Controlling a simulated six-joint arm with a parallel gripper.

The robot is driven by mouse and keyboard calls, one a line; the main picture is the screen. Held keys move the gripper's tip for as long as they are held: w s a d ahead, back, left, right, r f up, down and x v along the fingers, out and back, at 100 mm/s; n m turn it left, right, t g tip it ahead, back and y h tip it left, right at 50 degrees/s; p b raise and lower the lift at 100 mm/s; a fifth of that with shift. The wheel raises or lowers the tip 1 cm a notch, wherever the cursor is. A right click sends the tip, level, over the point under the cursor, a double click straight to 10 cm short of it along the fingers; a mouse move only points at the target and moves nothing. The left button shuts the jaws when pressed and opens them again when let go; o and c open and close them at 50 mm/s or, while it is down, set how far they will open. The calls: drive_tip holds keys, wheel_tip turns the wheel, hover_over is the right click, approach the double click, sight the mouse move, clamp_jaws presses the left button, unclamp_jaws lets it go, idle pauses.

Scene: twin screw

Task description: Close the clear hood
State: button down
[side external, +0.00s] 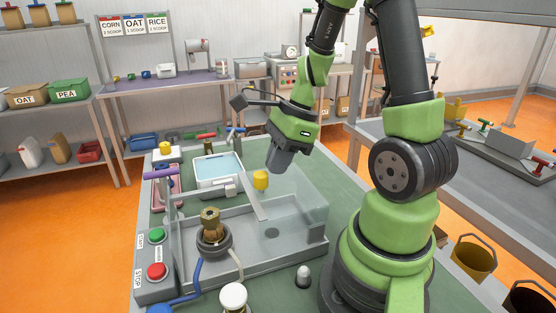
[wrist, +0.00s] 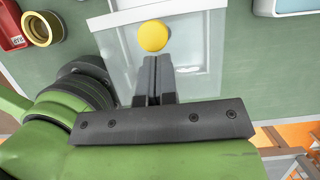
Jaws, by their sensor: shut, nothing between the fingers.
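The clear hood (side external: 300,205) is a see-through panel over the grey tray of the machine. Its exact angle is hard to tell because it is transparent. A yellow knob (side external: 261,179) shows by the hood's grey strip, and it also shows in the wrist view (wrist: 153,36). My gripper (side external: 273,172) is tilted down close behind and above the knob in the side view. In the wrist view my two dark fingers (wrist: 153,72) are together and empty, with their tips just below the knob in the picture. I cannot tell whether they touch it.
A brass fitting (side external: 210,222) stands on a dark round base in the tray. The green START button (side external: 157,235) and red STOP button (side external: 157,271) are at the left. A white bin with a light blue inside (side external: 218,170) is behind. A white-topped post (side external: 233,297) stands in front.

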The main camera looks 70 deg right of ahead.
drive_tip(key=w+a, duration=1)
drive_tip(key=shift+w+a, duration=0.1)
drive_tip(key=s+d+r, duration=0.6)
drive_tip(key=r, duration=0.3)
drive_tip(key=s+a+r+n+t, duration=0.1)
drive_tip(key=s+a+r+n, duration=0.1)
drive_tip(key=n, duration=0.5)
drive_tip(key=s+a+r+n+t, duration=0.1)
drive_tip(key=s+a+r+n, duration=0.1)
drive_tip(key=s+n, duration=0.3)
drive_tip(key=s+a+r+n+t+h, duration=0.1)
drive_tip(key=s+a+r+n+t, duration=0.1)
drive_tip(key=n, duration=0.9)
drive_tip(key=shift+s+a, duration=0.2)
drive_tip(key=shift+s, duration=0.6)
